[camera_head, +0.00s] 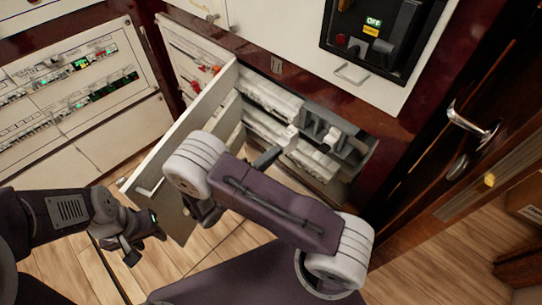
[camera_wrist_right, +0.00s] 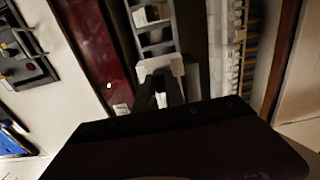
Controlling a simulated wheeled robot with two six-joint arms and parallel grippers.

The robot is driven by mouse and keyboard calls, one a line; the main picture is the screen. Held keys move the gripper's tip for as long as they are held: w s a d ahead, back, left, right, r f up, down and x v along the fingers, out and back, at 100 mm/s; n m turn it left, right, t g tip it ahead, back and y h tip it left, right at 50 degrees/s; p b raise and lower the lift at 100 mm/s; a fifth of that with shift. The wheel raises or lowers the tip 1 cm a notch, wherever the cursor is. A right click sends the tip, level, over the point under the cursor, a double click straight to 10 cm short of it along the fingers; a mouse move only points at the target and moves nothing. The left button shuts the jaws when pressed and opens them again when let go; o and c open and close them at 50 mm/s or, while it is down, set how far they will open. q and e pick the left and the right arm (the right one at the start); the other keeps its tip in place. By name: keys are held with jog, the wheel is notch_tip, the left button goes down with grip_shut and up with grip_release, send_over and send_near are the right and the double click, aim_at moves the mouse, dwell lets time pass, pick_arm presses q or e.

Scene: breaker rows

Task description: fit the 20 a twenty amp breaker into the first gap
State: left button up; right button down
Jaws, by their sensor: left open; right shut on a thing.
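The open cabinet (camera_head: 290,125) holds rows of white breakers (camera_head: 270,97) and a grey part with slots (camera_head: 318,128) at its right. In the right wrist view, my right gripper (camera_wrist_right: 161,92) is shut on a small pale breaker (camera_wrist_right: 158,64). The breaker is at the near end of a dark slotted rail (camera_wrist_right: 153,35); I cannot tell whether they touch. Its rating is not readable. In the head view my right gripper (camera_head: 268,158) is partly hidden by my arm, in front of the rows. My left gripper (camera_head: 136,250) is open and empty, low at the left, outside the cabinet.
The cabinet's open door (camera_head: 185,130) stands between my left gripper and the rows. A panel with a black switch unit (camera_head: 375,35) is above. A wooden door with a handle (camera_head: 470,122) is at the right. Wooden floor (camera_head: 85,265) shows below.

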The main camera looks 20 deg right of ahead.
aim_at(286, 143)
jog(key=shift+x, duration=2.85)
jog(key=shift+d, duration=0.15)
jog(key=shift+w+d, duration=0.2)
jog(key=shift+d, duration=0.1)
jog(key=shift+x, duration=2.3)
jog(key=c, duration=1.3)
grip_release()
jog(key=shift+r, duration=0.1)
jog(key=p+v, duration=0.1)
jog(key=v, duration=0.8)
jog(key=shift+a, duration=0.1)
